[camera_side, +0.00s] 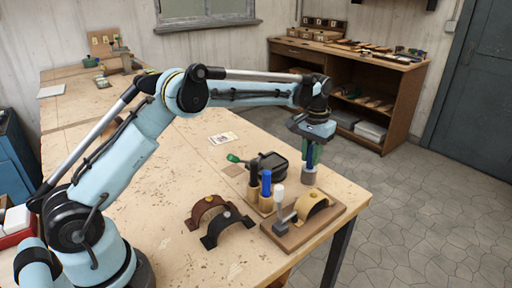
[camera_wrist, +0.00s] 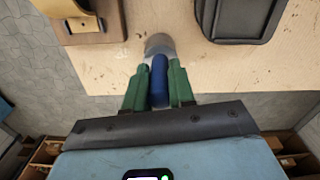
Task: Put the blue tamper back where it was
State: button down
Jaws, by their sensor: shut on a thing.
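The blue tamper (camera_wrist: 159,82) stands between the green fingers of my gripper (camera_wrist: 159,88) in the wrist view, its grey metal head (camera_wrist: 158,45) pointing away from the wrist. In the side view my gripper (camera_side: 311,152) points down with the tamper upright in it, and the grey head (camera_side: 309,178) shows below the fingers near the table's far right edge. I cannot tell whether the head touches the tabletop.
The tabletop at left is mostly clear.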

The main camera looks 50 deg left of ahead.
jog(key=shift+f, duration=0.15)
jog(key=c, duration=1)
grip_release()
jog(key=shift+o, duration=0.2)
notch_tip(320, 180, up, 13)
jog(key=shift+f, duration=0.2)
jog(key=s+r+m+t, duration=0.1)
jog(key=s+r+t, duration=0.35)
jog(key=s, duration=0.75)
jog(key=s+f+t, duration=0.2)
jog(key=s+f, duration=0.7)
jog(key=s, duration=0.5)
jog(key=shift+d+f+m+t, duration=0.35)
jog(key=shift+d+m, duration=0.05)
